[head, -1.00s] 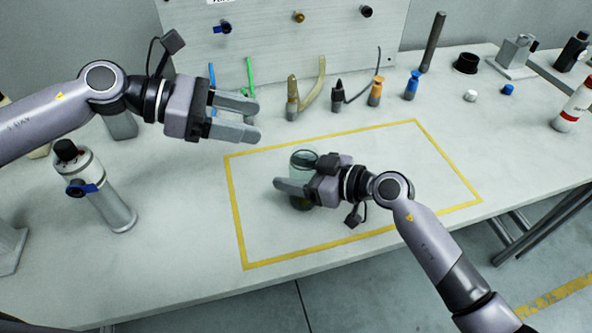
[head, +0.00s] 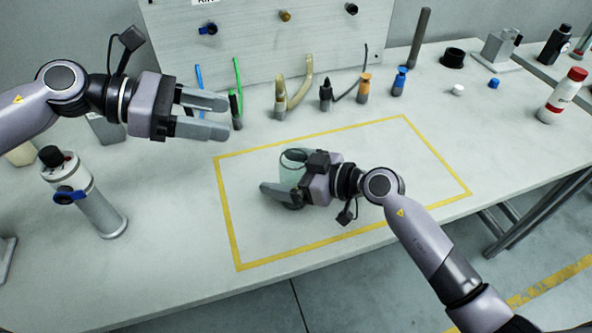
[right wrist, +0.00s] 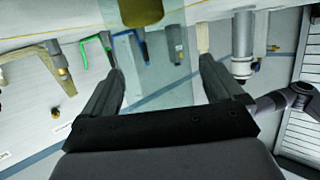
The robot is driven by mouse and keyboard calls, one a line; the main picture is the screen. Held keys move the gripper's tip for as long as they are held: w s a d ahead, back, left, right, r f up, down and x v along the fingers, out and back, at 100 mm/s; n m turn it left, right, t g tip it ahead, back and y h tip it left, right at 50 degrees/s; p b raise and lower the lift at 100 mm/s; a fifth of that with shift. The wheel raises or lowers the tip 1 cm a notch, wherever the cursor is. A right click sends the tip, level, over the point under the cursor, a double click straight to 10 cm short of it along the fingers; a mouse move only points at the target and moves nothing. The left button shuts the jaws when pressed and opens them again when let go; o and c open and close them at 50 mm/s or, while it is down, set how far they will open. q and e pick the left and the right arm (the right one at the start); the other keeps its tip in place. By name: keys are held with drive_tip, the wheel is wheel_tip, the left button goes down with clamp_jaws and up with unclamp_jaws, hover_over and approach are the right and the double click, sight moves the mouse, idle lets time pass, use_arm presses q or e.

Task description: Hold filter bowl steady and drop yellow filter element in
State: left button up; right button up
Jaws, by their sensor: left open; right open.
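The filter bowl (head: 289,176) is a clear, greenish cylinder inside the yellow taped rectangle, partly hidden by my right gripper (head: 281,173). That gripper is open with its fingers on either side of the bowl; I cannot tell whether they touch it. In the right wrist view the clear bowl (right wrist: 165,40) shows between the open fingers, with an olive-coloured end (right wrist: 141,11) at the top edge. My left gripper (head: 229,117) is open and empty, in the air left of and behind the bowl. I cannot clearly make out a yellow filter element.
A grey cylinder unit with a blue lever (head: 95,200) stands at the left. Tan hoses (head: 281,98), a black-tipped bottle (head: 325,97) and small coloured bottles (head: 400,82) line the back before a panel (head: 240,45). A red-capped bottle (head: 562,97) stands right.

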drive_tip(key=v, duration=1.2)
